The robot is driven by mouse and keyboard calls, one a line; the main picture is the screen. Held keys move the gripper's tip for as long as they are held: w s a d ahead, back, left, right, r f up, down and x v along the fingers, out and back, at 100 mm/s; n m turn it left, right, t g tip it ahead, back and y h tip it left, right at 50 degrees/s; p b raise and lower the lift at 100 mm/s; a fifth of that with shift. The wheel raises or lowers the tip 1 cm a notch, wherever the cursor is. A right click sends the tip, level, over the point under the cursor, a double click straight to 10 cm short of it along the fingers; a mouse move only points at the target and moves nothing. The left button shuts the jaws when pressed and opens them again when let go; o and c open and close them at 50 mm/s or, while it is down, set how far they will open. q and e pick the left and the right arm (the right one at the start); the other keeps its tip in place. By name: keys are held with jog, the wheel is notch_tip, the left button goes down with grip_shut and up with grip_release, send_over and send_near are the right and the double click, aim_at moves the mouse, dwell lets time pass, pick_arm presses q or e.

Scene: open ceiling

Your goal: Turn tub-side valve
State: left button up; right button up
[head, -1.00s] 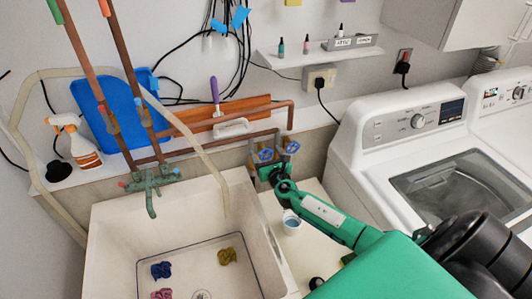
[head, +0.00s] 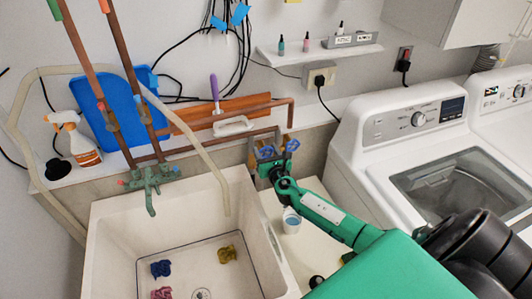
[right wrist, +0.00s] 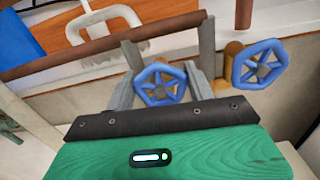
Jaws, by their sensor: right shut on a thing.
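Two blue valve handles stand side by side on the pipework between the sink and the washer. The tub-side valve (head: 265,153) is the left one, and the other valve (head: 292,145) is just to its right. In the right wrist view the tub-side handle (right wrist: 161,83) sits between the grey fingers of my right gripper (right wrist: 163,88), which is shut on it. The other handle (right wrist: 260,64) is outside the fingers, to the right. In the head view my right gripper (head: 264,155) reaches the valve from the front. My left gripper is not in view.
The sink (head: 105,230) holds small coloured cloths and has a green faucet (head: 150,182) at its back. A washer (head: 372,150) is to the right. Copper pipes (head: 225,146) run behind the valves.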

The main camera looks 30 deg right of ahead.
jog(key=shift+f+m+b, duration=0.25)
jog(key=shift+m+b, duration=0.65)
jog(key=shift+m, duration=0.3)
jog(key=m+b, duration=0.2)
jog(key=m, duration=0.2)
jog(key=shift+d+b, duration=0.15)
jog(key=shift+b, duration=0.25)
jog(key=m+b, duration=0.1)
jog(key=m, duration=0.3)
jog(key=shift+b, duration=0.35)
jog(key=m, duration=0.2)
jog(key=m+b, duration=0.1)
jog(key=m, duration=0.1)
jog(key=shift+s+d+f+m, duration=0.1)
jog(key=shift+d+m, duration=0.05)
jog(key=shift+m, duration=0.15)
jog(key=m+b, duration=0.1)
jog(key=m, duration=0.2)
jog(key=shift+f+m, duration=0.1)
jog(key=shift+m, duration=0.2)
jog(key=m, duration=0.4)
jog(key=shift+m, duration=0.3)
jog(key=m, duration=0.4)
jog(key=shift+f, duration=0.15)
jog(key=shift+a+f+m+p, duration=0.1)
jog(key=shift+a+m+p, duration=0.1)
jog(key=shift+m, duration=0.9)
jog(key=shift+a+m+p, duration=0.1)
jog(key=shift+m+p, duration=0.1)
jog(key=shift+m, duration=0.9)
